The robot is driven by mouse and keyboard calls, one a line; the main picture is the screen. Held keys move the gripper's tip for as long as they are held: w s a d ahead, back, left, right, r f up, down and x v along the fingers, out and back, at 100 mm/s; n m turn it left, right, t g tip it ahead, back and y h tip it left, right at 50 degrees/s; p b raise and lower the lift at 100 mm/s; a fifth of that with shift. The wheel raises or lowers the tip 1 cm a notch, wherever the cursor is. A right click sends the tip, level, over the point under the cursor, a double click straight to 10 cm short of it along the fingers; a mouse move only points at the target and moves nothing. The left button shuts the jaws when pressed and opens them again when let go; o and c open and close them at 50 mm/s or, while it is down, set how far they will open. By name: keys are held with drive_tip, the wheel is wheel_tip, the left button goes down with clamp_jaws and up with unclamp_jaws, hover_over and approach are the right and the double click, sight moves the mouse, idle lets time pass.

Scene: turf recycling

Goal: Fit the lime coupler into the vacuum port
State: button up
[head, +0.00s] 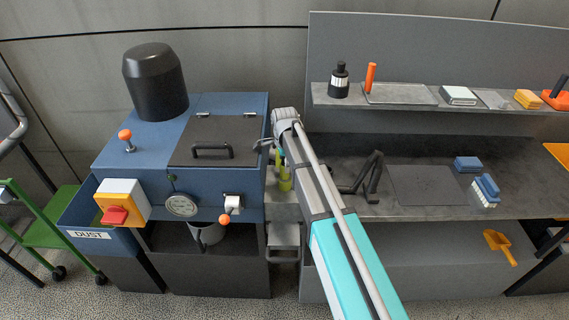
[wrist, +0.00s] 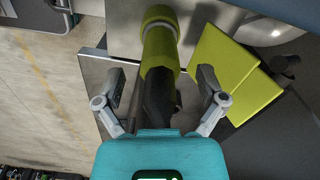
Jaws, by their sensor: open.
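The lime coupler (wrist: 159,48) is a stepped cylinder at the top centre of the wrist view, with a black hose-like part (wrist: 159,95) running from it towards my gripper (wrist: 159,82). My gripper is open, with one finger on each side of the black part and visible gaps between. In the head view a lime piece (head: 285,182) shows beside my arm, between the blue machine and the bench; my arm partly hides it. I cannot clearly identify the vacuum port in either view.
Lime flat pieces (wrist: 222,55) lie just right of the coupler. The blue machine (head: 236,155) stands left of my arm, with an orange-knobbed fitting (head: 232,204) on its front. The grey bench (head: 510,195) at right holds blue brushes (head: 485,190) and has clear surface.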

drive_tip(key=shift+r, duration=0.1)
drive_tip(key=shift+r+p, duration=4.2)
drive_tip(key=shift+p, duration=0.05)
drive_tip(key=shift+w+d+f, duration=0.15)
drive_tip(key=shift+d, duration=0.15)
drive_tip(key=w+d+f+b, duration=0.1)
drive_tip(key=w+d, duration=0.1)
drive_tip(key=d, duration=0.5)
drive_tip(key=shift+w+d, duration=0.4)
drive_tip(key=s+d+f+n+b, duration=0.1)
drive_tip(key=s+d+n, duration=0.2)
drive_tip(key=s+n, duration=0.2)
drive_tip(key=s+d+n+b, duration=0.1)
drive_tip(key=s+d+n, duration=0.2)
drive_tip(key=s, duration=0.9)
drive_tip(key=s+d+f+n+b, duration=0.1)
drive_tip(key=s+d+n, duration=0.3)
drive_tip(key=s+n, duration=0.3)
drive_tip(key=shift+s+f, duration=0.35)
drive_tip(key=shift+s, duration=0.75)
drive_tip(key=shift+a, duration=0.1)
